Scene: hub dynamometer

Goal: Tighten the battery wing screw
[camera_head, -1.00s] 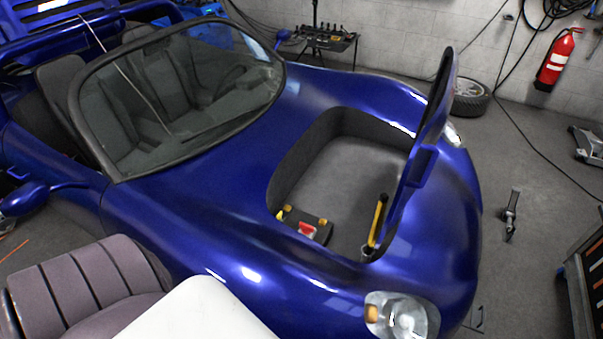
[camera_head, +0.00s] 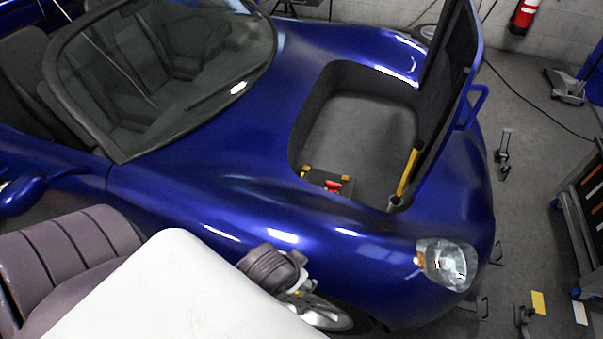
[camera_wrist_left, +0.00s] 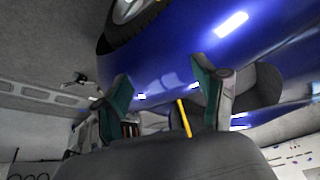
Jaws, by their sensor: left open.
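The battery (camera_head: 318,180) lies in the open front compartment (camera_head: 360,130) of the blue car. Only a strip of its top, with yellow parts and a red part (camera_head: 333,186), shows above the compartment's near rim. The wing screw cannot be made out. My left gripper (camera_wrist_left: 160,72) shows in the left wrist view, its two green-padded fingers apart and nothing between them touching either. It is outside the compartment, by the car's side. My right gripper is in neither view.
The raised lid (camera_head: 447,90) stands at the compartment's right side. A yellow bar (camera_head: 407,172) stands inside near it and also shows in the left wrist view (camera_wrist_left: 184,118). The blue fender and headlight (camera_head: 447,264) lie in front. A tool cart (camera_head: 585,215) stands at right.

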